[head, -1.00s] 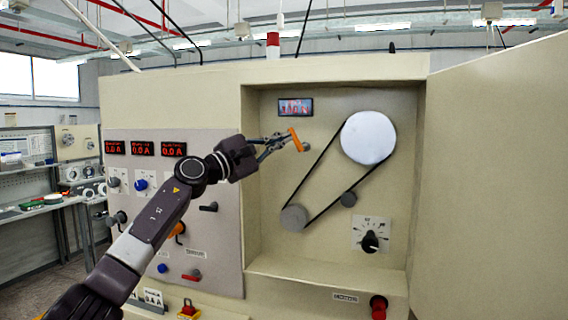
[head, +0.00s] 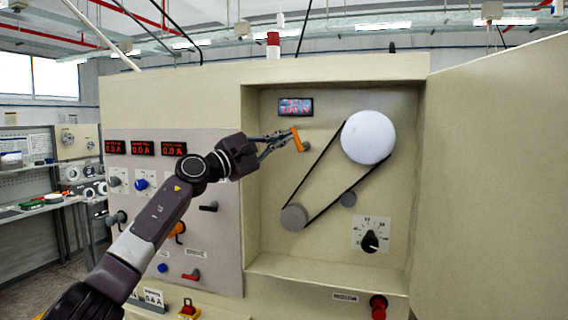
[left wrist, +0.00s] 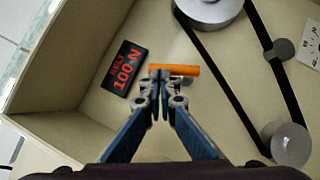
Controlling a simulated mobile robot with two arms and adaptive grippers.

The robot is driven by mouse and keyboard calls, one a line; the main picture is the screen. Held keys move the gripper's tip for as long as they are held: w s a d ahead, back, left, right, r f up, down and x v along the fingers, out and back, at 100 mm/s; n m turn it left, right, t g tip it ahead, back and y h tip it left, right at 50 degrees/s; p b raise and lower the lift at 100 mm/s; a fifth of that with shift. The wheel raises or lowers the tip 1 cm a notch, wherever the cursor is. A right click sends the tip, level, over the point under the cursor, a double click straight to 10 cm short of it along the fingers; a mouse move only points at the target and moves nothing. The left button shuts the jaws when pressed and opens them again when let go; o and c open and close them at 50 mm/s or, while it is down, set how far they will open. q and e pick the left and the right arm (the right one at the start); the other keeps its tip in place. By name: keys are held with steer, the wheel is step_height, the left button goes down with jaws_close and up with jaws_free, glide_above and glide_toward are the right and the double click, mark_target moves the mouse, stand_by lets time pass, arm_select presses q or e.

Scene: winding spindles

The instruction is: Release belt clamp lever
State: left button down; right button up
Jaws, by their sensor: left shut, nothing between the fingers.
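The orange belt clamp lever (head: 296,139) sits on a grey pivot on the back wall of the machine recess. In the left wrist view the lever (left wrist: 182,70) lies crosswise just beyond my fingertips. My left gripper (head: 287,136) is shut with nothing between its fingers. Its tips (left wrist: 160,78) are right at one end of the lever; I cannot tell whether they touch it. The black belt (head: 325,162) runs from the large pale pulley (head: 368,137) to the small grey pulley (head: 293,217). My right gripper is out of view.
A small display (head: 295,106) sits above the lever; in the left wrist view the display (left wrist: 123,67) reads "BELT 100 N". A small roller (head: 348,199) and black knob (head: 370,241) are at right. The control panel (head: 225,240) is left of the recess; an open door (head: 500,170) stands right.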

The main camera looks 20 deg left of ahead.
arm_select(q)
steer(key=shift+d+r, duration=0.45)
stand_by(1.1)
steer(key=shift+a, duration=0.1)
stand_by(0.4)
